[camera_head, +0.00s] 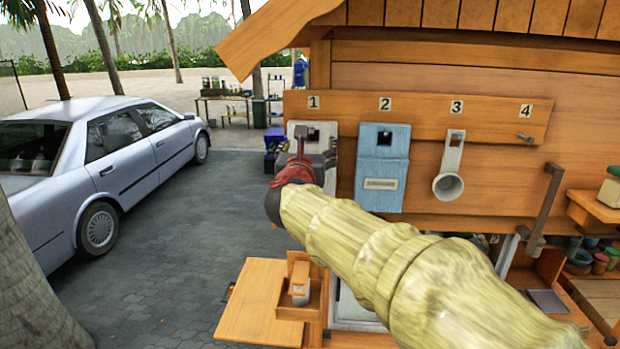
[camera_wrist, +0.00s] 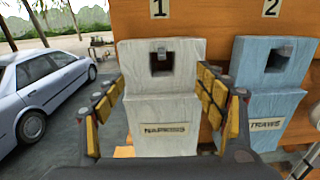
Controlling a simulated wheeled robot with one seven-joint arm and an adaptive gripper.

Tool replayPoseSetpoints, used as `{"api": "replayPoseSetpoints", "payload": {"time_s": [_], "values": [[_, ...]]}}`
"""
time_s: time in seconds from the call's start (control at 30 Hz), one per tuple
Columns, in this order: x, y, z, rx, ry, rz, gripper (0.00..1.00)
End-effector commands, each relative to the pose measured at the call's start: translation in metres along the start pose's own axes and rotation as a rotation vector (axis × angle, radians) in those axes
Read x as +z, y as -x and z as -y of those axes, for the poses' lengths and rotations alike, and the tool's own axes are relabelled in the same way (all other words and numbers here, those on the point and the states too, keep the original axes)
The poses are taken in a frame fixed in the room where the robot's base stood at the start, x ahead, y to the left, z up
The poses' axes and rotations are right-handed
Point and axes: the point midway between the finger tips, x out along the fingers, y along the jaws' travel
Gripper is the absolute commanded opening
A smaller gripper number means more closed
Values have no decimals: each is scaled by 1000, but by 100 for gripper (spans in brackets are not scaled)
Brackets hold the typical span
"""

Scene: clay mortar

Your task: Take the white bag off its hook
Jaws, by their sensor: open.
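The white bag (camera_wrist: 162,108), labelled "NAPKINS", hangs on the hook (camera_wrist: 161,52) under number 1, which shows through the square hole near its top. In the head view the bag (camera_head: 313,131) is partly hidden behind my gripper (camera_head: 308,160). In the wrist view my gripper (camera_wrist: 160,110) is open, with one yellow-padded finger at each side of the bag. The fingers look near its side edges; I cannot tell whether they touch it. The bag hangs upright.
A blue bag (camera_head: 382,165) hangs close by on the right under number 2. A white scoop (camera_head: 449,165) hangs under number 3, and hook 4 (camera_head: 525,138) is bare. A wooden shelf (camera_head: 260,305) juts out below. A silver car (camera_head: 110,160) stands left.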

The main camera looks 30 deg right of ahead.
Motion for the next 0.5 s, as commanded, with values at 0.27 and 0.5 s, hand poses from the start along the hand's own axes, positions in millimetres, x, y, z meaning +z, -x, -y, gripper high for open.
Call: {"api": "replayPoseSetpoints", "payload": {"time_s": [0.27, 0.5], "values": [[1, -34, 0, -1, 4, -2, 71], [-1, -60, 0, 1, 4, -1, 71]]}}
